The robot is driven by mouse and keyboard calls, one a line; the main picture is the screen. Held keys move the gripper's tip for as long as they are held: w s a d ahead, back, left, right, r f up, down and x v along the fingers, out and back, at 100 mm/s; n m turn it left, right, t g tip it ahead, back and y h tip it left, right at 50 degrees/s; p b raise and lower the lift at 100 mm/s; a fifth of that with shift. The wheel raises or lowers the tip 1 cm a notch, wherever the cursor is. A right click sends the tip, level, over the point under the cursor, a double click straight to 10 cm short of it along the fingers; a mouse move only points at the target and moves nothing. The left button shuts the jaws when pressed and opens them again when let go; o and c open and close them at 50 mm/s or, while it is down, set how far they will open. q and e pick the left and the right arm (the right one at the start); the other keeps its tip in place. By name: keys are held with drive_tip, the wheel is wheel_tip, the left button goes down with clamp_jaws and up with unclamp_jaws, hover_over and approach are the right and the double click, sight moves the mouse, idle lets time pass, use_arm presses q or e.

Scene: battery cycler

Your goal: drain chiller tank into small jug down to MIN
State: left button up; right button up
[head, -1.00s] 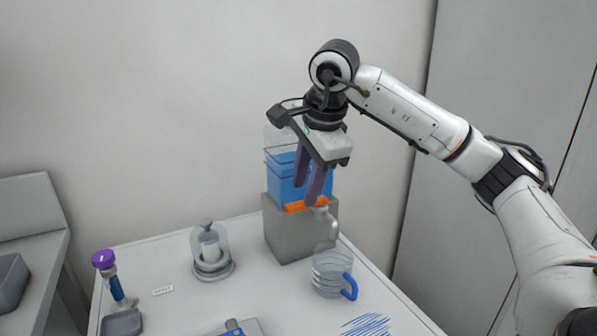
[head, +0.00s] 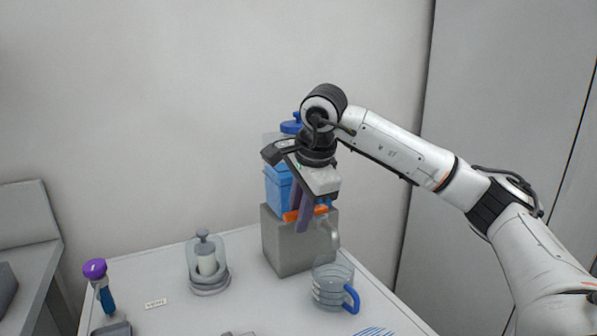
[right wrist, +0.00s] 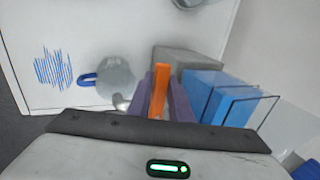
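The chiller tank (head: 278,188), clear with blue liquid, stands on a grey block (head: 288,245); it also shows in the right wrist view (right wrist: 225,98). Its orange tap handle (head: 291,215) is at the front, above a pale spout (head: 333,236). My right gripper (head: 303,222) reaches down at the tap. In the right wrist view its purple fingers lie close along both sides of the orange handle (right wrist: 160,88), seemingly shut on it. The clear small jug (head: 326,284) with a blue handle stands below the spout. No stream or MIN mark is discernible. My left gripper is out of view.
A clear-domed grey item (head: 207,265) stands left of the block. A purple-topped tube (head: 102,285) is at the table's left, near a small label (head: 155,303). Blue hatching (head: 375,332) marks the front of the table. A wall is close behind.

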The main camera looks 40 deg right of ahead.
drive_tip(key=s+n, duration=0.1)
drive_tip(key=n, duration=0.1)
drive_tip(key=s+n+y, duration=0.1)
drive_tip(key=n, duration=0.1)
drive_tip(key=s+n+y, duration=0.1)
drive_tip(key=n, duration=0.1)
drive_tip(key=shift+n, duration=0.3)
drive_tip(key=n, duration=0.1)
drive_tip(key=s+n+y, duration=0.1)
drive_tip(key=n, duration=0.1)
drive_tip(key=s+d+n, duration=0.1)
drive_tip(key=n, duration=0.1)
drive_tip(key=shift+d+g+y+p, duration=0.1)
drive_tip(key=shift+g+y+p, duration=0.3)
drive_tip(key=shift+s+d+n, duration=0.1)
drive_tip(key=shift+n, duration=0.3)
drive_tip(key=shift+d, duration=0.1)
